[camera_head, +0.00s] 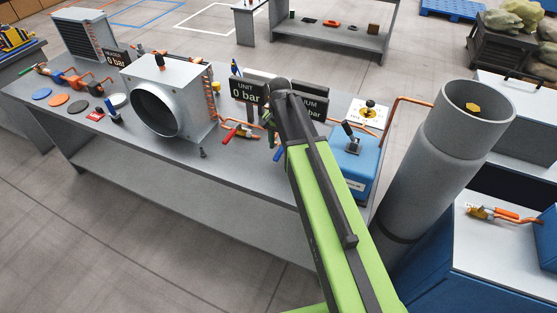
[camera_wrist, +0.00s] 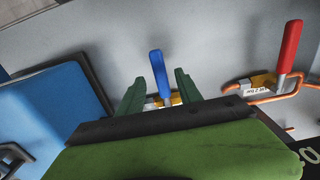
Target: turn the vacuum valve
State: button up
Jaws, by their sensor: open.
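In the wrist view, a valve with a blue lever handle (camera_wrist: 158,68) and a brass body shows between the two green fingers of my gripper (camera_wrist: 159,80). The gripper is open, with one finger on each side of the handle and gaps visible. The fingers partly hide the valve body. A second valve with a red handle (camera_wrist: 289,46) and copper pipe stands to the right. In the head view, my arm hides most of the gripper and part of the vacuum sign (camera_head: 314,106), which reads 0 bar.
In the wrist view, a blue box (camera_wrist: 50,105) lies close on the left. In the head view, a blue pump-like unit (camera_head: 352,165), a tall grey cylinder (camera_head: 425,170) and a grey duct box (camera_head: 185,95) flank my arm. The bench front (camera_head: 235,175) is mostly clear.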

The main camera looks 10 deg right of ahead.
notch_tip(320, 180, down, 3)
jog(key=shift+r+b, duration=0.1)
jog(key=shift+b, duration=0.6)
jog(key=shift+r, duration=0.1)
grip_shut()
dwell(0.7)
